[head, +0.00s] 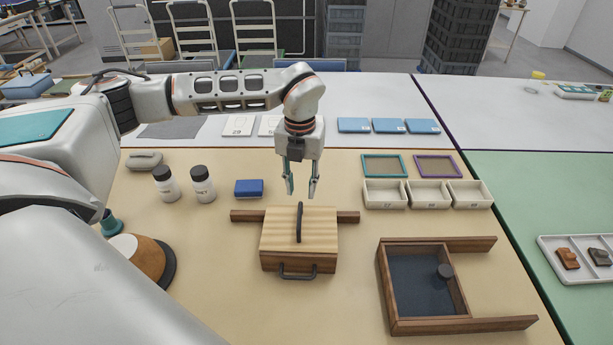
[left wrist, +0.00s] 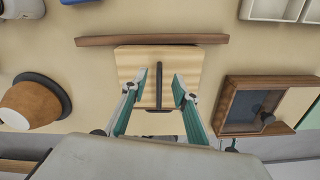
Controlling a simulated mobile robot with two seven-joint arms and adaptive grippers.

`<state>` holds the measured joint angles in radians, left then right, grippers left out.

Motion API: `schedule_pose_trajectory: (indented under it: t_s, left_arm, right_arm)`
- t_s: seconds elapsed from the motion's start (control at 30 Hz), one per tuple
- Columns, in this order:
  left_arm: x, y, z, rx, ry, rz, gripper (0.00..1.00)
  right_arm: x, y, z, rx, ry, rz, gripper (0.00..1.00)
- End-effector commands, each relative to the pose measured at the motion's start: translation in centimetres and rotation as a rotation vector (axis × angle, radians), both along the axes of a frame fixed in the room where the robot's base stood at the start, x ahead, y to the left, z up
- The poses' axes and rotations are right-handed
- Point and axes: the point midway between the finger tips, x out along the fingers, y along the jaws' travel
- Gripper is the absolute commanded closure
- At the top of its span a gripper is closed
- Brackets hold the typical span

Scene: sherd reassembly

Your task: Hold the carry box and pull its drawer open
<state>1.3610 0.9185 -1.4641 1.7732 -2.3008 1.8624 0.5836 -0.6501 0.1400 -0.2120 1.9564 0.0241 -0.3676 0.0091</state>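The carry box (head: 299,230) stands on the tan table mat, with a light wooden top and a dark brown front. A black carry handle (head: 299,222) rises from its top, and a black drawer pull (head: 298,272) is on its front; the drawer looks shut. My left gripper (head: 302,192) points down above the box's back part, open and empty. In the left wrist view the open fingers (left wrist: 161,85) appear either side of the carry handle (left wrist: 159,88), apart from it. My right gripper is not in view.
A dark wooden strip (head: 348,217) lies behind the box. A wooden tray (head: 385,300) with a blue-grey floor stands at the right. Two white bottles (head: 203,186), a blue block (head: 249,188) and a brown round pot (head: 147,255) are at the left. Mat in front of the box is clear.

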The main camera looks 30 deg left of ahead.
Motion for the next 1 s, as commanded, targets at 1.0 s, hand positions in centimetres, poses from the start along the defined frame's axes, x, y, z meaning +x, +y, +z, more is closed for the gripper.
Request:
schedule_pose_trajectory:
  t_s: [1.0]
  left_arm:
    - [0.0,0.0,-6.8,-0.001,0.0,-0.001,1.0]
  right_arm:
    - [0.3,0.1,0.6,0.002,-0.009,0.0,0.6]
